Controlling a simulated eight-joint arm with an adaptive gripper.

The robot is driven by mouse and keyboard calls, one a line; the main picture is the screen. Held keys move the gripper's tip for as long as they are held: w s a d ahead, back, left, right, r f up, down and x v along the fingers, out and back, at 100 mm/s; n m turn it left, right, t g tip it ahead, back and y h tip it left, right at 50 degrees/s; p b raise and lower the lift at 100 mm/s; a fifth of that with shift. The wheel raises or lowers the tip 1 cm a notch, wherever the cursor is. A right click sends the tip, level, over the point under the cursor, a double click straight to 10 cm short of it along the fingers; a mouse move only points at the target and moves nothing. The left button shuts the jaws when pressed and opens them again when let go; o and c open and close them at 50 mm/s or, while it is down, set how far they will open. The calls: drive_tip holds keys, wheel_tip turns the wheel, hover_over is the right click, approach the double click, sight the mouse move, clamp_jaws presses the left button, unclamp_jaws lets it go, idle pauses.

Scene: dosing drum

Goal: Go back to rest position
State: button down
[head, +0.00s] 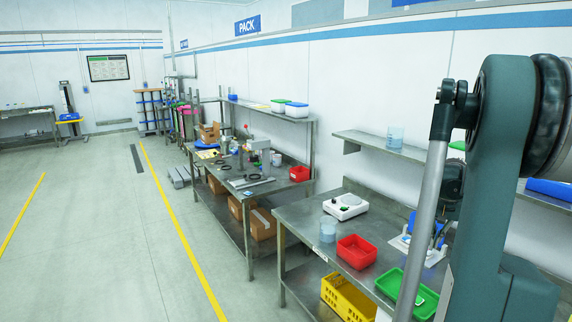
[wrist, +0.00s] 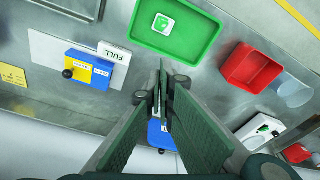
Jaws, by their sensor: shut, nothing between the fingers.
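My gripper (wrist: 163,80) is shut with nothing between its fingers, seen from above the steel bench in the wrist view. Its fingertips are just below the green tray (wrist: 195,45) in that picture. A blue and yellow block device with a black knob (wrist: 88,72) sits on a white plate (wrist: 45,47) to its left, with a white block marked FULL (wrist: 114,50) beside it. A blue thing (wrist: 160,136) is partly hidden behind the fingers. In the head view my arm covers the right side, and I cannot make out the fingertips there.
On the bench (head: 300,212) stand a white scale (head: 346,206), a clear beaker (head: 328,231), a red bin (head: 357,251) and the green tray (head: 405,290) holding a small green-and-white item. A shelf (head: 375,146) runs above. A yellow crate (head: 345,298) is below. The floor at left is clear.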

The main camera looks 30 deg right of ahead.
drive_tip(key=w+a+r+n+t+b, duration=0.15)
drive_tip(key=w+a, duration=0.25)
drive_tip(key=a, duration=0.8)
drive_tip(key=w+a+r+n, duration=0.3)
drive_tip(key=w+a, duration=0.2)
drive_tip(key=a, duration=0.8)
drive_tip(key=w+a+r+n+t+b, duration=0.1)
drive_tip(key=w+a+r+n, duration=0.2)
drive_tip(key=a, duration=0.9)
drive_tip(key=s+a+f+n+t, duration=0.1)
drive_tip(key=s+a+f+n, duration=0.1)
drive_tip(key=a, duration=1)
drive_tip(key=s+a+f+n+t+y+b, duration=0.1)
drive_tip(key=s+a, duration=0.4)
drive_tip(key=a, duration=0.6)
drive_tip(key=s+a+f+n+t+b, duration=0.1)
drive_tip(key=s+a+f+n+t, duration=0.1)
drive_tip(key=a, duration=1)
drive_tip(key=shift+s+a+f+n+y, duration=0.3)
drive_tip(key=shift+s+f+n, duration=0.35)
drive_tip(key=shift+f, duration=0.25)
drive_tip(key=shift+d, duration=0.1)
